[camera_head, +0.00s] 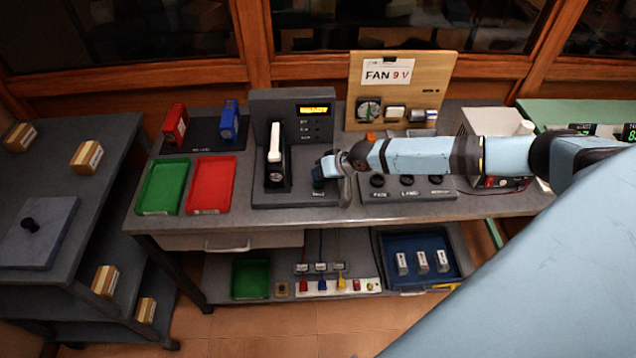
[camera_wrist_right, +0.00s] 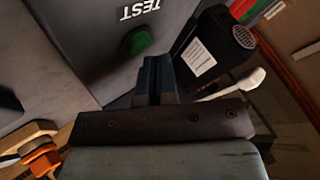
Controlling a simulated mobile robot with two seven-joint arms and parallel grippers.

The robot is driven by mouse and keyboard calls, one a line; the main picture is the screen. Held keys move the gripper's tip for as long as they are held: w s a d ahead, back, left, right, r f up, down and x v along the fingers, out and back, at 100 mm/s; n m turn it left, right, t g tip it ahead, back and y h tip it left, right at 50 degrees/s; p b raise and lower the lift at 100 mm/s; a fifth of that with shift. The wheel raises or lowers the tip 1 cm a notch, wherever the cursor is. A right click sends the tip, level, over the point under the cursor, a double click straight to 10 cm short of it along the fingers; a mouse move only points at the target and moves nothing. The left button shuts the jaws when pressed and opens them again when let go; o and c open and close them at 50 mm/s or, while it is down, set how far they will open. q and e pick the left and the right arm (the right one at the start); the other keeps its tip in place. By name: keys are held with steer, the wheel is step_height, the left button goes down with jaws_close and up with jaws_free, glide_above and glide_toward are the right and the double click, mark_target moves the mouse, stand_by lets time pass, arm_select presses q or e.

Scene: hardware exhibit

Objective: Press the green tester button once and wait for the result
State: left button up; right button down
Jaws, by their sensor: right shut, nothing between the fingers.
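The grey tester (camera_head: 268,102) stands mid-table with a lit yellow display (camera_head: 313,110), its text too small to read. A white-topped black holder (camera_head: 274,157) sits on its base. The green button (camera_wrist_right: 138,40) shows in the right wrist view beside the word TEST; in the head view my gripper hides it. My right gripper (camera_head: 322,172) is over the right part of the tester's base. In the wrist view its fingers (camera_wrist_right: 155,72) are shut and empty, with tips close beside the button. I cannot tell whether they touch it. My left gripper is not in view.
Green (camera_head: 163,184) and red (camera_head: 211,184) trays lie left of the tester, with red (camera_head: 175,124) and blue (camera_head: 229,120) blocks behind. A knobbed panel (camera_head: 408,190) is to the right. A wooden FAN 9 V board (camera_head: 430,75) stands behind.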

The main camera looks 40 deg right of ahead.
steer(key=shift+f+b, duration=0.3)
steer(key=shift+f, duration=0.2)
stand_by(0.7)
steer(key=shift+r, duration=0.1)
steer(key=shift+r+p, duration=0.75)
steer(key=shift+p, duration=0.05)
step_height(320, 180, up, 5)
steer(key=p, duration=0.4)
stand_by(0.6)
stand_by(0.3)
